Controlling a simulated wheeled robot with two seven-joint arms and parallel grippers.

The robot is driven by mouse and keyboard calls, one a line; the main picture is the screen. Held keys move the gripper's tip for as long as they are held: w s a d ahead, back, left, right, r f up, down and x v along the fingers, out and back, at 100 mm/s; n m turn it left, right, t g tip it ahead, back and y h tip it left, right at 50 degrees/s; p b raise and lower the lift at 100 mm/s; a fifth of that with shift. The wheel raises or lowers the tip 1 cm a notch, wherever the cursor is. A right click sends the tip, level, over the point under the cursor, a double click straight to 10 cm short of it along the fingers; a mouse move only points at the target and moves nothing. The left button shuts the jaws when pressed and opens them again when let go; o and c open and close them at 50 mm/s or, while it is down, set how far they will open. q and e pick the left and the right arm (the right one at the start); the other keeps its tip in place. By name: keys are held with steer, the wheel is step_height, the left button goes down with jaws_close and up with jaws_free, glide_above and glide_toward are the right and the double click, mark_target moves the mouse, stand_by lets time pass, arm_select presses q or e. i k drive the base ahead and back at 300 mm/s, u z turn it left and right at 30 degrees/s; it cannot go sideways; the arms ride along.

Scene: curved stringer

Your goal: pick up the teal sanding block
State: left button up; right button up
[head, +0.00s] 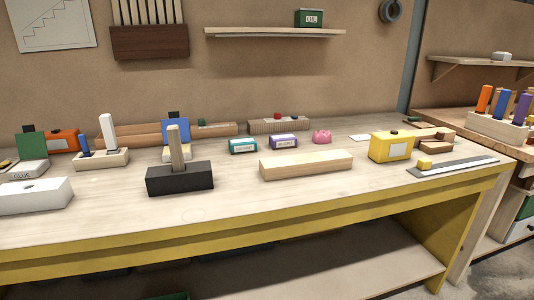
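A small teal block (243,147) with a pale label on its front lies on the workbench (230,205), left of the middle of its length. The label's writing is too small to read. A purple block (283,142) of the same shape with a similar label stands just to its right, a small gap apart. Neither of my grippers shows in the head view.
A black block with an upright wooden post (180,178) stands front left of the teal block. A long pale wooden bar (306,165) lies front right. A pink crown-like piece (322,136) and a yellow box (390,146) stand further right. The bench front is clear.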

mark_target(245, 145)
steer(key=k, duration=0.55)
steer(key=z, duration=0.75)
steer(key=i, duration=0.4)
steer(key=z, duration=0.7)
steer(key=i, duration=0.8)
steer(key=u, duration=0.75)
steer(key=i, duration=0.65)
steer(key=u, duration=0.75)
